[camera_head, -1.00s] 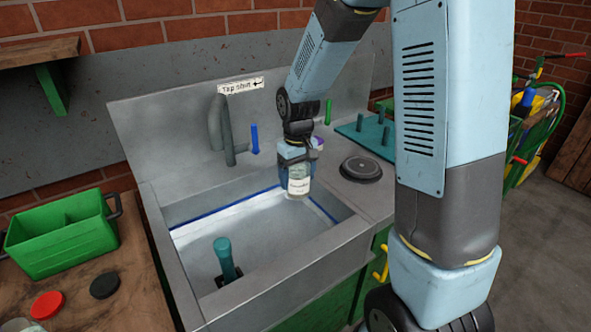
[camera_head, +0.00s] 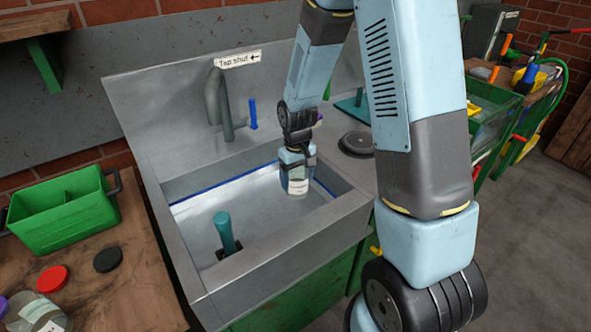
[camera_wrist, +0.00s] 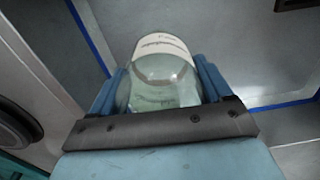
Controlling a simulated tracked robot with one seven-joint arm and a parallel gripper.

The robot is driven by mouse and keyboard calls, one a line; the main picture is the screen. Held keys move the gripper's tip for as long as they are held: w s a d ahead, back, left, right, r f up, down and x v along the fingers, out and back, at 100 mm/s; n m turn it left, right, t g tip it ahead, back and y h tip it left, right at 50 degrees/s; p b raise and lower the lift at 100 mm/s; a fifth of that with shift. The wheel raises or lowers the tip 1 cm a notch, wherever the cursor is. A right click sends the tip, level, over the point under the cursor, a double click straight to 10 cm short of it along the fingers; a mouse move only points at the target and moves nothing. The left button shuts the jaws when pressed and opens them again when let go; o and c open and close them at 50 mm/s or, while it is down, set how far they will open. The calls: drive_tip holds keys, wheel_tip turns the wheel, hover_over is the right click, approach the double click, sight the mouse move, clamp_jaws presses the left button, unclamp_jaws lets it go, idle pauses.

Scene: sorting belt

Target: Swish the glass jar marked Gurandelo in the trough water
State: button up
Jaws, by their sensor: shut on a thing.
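My gripper (camera_head: 292,157) is shut on a glass jar (camera_head: 297,184) with a white label, held over the right part of the trough (camera_head: 183,230). In the wrist view the jar (camera_wrist: 165,80) sits between the two blue fingers, its label too small to read surely. The trough has a blue line around its inner walls and a pale grey inside. I cannot tell whether the jar's lower end touches the water. A teal upright handle (camera_head: 225,232) stands in the trough's front left.
A tap (camera_head: 220,105) with a blue lever stands behind, under a "Tap shut" sign (camera_head: 238,60). A green crate (camera_head: 65,225), a red lid (camera_head: 50,279), a black lid (camera_head: 108,259) and another jar (camera_head: 42,312) are on the left bench. A dark round disc (camera_head: 356,144) lies right of the trough.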

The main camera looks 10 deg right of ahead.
drive_tip(key=shift+f, duration=5.25)
drive_tip(key=shift+a, duration=0.1)
drive_tip(key=shift+s+a, duration=0.5)
drive_tip(key=shift+a, duration=0.7)
drive_tip(key=shift+s+a, duration=0.55)
drive_tip(key=shift+a, duration=0.65)
drive_tip(key=shift+s+a, duration=0.5)
drive_tip(key=shift+a, duration=0.7)
drive_tip(key=shift+d, duration=0.1)
drive_tip(key=shift+w+d, duration=0.5)
drive_tip(key=shift+d, duration=0.7)
drive_tip(key=shift+w+d, duration=0.55)
drive_tip(key=shift+d, duration=0.65)
drive_tip(key=shift+w+d, duration=0.5)
drive_tip(key=shift+d, duration=0.7)
drive_tip(key=shift+a, duration=0.1)
drive_tip(key=shift+s+a, duration=0.5)
drive_tip(key=shift+a, duration=0.7)
drive_tip(key=shift+s+a, duration=0.55)
drive_tip(key=shift+a, duration=0.65)
drive_tip(key=shift+s+a, duration=0.5)
drive_tip(key=shift+a, duration=0.7)
